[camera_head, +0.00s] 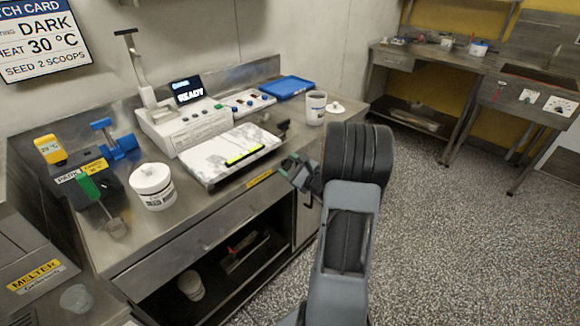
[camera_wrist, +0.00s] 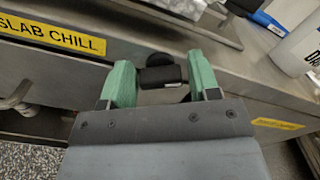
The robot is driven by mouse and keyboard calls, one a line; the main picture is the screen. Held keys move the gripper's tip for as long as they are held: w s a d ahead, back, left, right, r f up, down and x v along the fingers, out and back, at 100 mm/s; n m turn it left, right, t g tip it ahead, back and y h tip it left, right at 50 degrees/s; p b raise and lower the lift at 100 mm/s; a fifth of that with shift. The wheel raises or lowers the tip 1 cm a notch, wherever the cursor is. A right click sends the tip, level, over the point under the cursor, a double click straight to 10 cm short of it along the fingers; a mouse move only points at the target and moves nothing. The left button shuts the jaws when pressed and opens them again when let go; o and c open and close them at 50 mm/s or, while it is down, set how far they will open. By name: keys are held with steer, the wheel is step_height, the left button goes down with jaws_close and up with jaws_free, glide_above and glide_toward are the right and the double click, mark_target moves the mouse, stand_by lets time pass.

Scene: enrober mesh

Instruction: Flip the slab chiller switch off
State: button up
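The yellow slab chiller label (camera_head: 259,178) is on the front edge of the steel counter; it reads "SLAB CHILL" in the wrist view (camera_wrist: 52,34). To its right in the wrist view, a black switch-like part (camera_wrist: 160,74) with a rounded top stands out from the counter front. My gripper (camera_wrist: 161,84) is open, with its green fingertips on either side of this part. I cannot tell whether they touch it, or which way it is set. In the head view my gripper (camera_head: 298,172) is at the counter front, right of the label, and the black part cannot be made out.
The pale slab (camera_head: 232,158) lies on the counter above the label. A white tub (camera_head: 153,186) and a labelled white container (camera_head: 316,107) stand on the counter. A second yellow label (camera_wrist: 278,124) is further right on the front. The floor (camera_head: 440,220) to the right is clear.

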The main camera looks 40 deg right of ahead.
steer(key=shift+o, duration=0.9)
steer(key=s+d, duration=0.2)
steer(key=s, duration=1.1)
steer(key=shift+s+d, duration=0.25)
steer(key=shift+s, duration=0.05)
